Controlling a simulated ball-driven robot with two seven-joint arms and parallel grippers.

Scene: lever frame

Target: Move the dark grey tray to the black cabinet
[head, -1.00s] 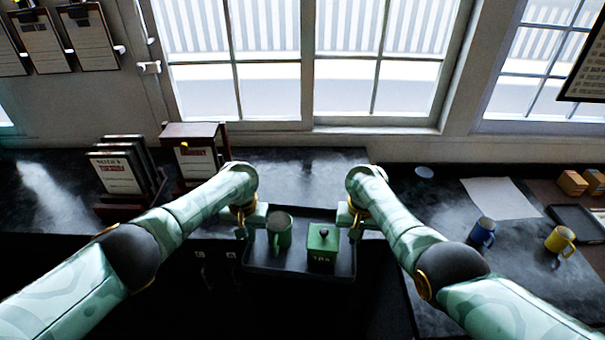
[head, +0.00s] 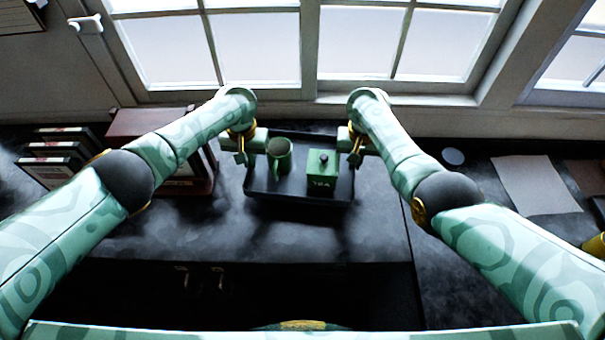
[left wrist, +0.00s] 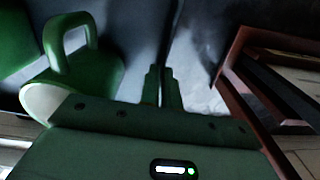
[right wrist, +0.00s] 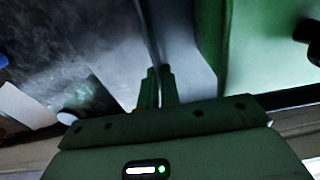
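The dark grey tray (head: 288,189) is level above the dark marbled top of the black cabinet (head: 300,238) below the window. I cannot tell whether it touches that top. It carries a green mug (head: 280,157) on the left and a green box marked TEA (head: 322,172) on the right, both upright. My left gripper (head: 243,157) is shut on the tray's left rim. Its fingers show close together in the left wrist view (left wrist: 164,85). My right gripper (head: 354,157) is shut on the right rim, likewise in the right wrist view (right wrist: 158,85).
A dark reddish wooden box (head: 150,122) stands left of the tray near my left arm, with framed cards (head: 60,158) beyond. A white sheet (head: 535,184) and a round disc (head: 452,156) lie on the right counter. The top in front of the tray is clear.

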